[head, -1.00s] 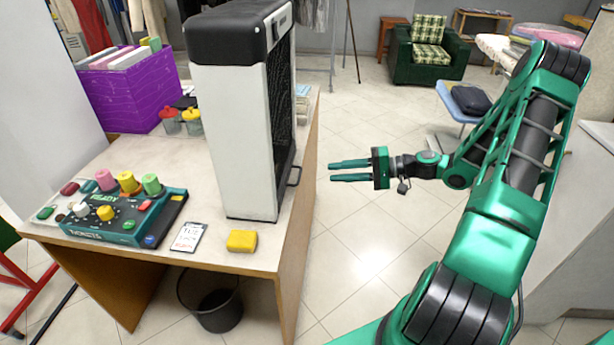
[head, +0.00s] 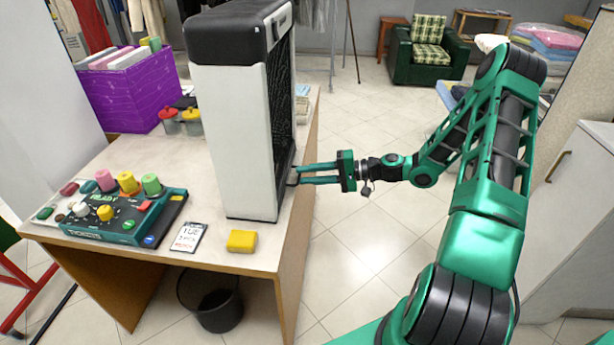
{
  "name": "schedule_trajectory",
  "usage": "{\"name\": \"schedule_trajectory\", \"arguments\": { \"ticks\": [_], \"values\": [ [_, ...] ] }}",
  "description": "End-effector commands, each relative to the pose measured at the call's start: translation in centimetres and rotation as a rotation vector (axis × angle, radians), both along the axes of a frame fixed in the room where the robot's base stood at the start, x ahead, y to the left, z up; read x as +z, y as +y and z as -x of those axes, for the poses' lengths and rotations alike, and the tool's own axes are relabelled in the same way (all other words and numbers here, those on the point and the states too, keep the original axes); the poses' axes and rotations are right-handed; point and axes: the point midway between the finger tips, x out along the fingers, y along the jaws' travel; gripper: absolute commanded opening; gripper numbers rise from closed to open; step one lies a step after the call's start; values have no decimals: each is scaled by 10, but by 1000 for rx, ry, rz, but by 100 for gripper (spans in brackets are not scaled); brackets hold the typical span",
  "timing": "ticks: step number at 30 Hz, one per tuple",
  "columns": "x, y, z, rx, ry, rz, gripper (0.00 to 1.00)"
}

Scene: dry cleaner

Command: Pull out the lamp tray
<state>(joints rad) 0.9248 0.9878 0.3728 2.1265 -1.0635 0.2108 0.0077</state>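A tall white and black machine (head: 232,120) stands on the desk, its dark open side facing right. A small dark handle (head: 291,183) sticks out low on that side; I take it to be the lamp tray's handle. The tray itself is hidden in the machine. My gripper (head: 296,174) points left from the right side, its two green fingers apart. The fingertips are at the handle and partly cover it. I cannot tell whether they touch it or whether it lies between them.
The desk (head: 130,165) also holds a teal control box (head: 115,213), a ticket card (head: 188,237), a yellow block (head: 242,241) and a purple crate (head: 135,95). A black bin (head: 215,300) is below. Tiled floor right of the desk is clear.

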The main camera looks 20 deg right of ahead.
Motion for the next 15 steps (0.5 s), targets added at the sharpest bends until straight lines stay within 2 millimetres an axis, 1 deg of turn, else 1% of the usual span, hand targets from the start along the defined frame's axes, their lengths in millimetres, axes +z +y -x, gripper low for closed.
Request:
{"name": "schedule_trajectory", "arguments": {
  "ticks": [1,2,3,4,15],
  "values": [
    [0,0,0,0,0,0,19],
    [0,0,0,0,0,0,12],
    [0,0,0,0,0,0,2],
    [0,0,0,0,0,0,0],
    [-1,-1,0,0,2,1,0]
  ]
}}
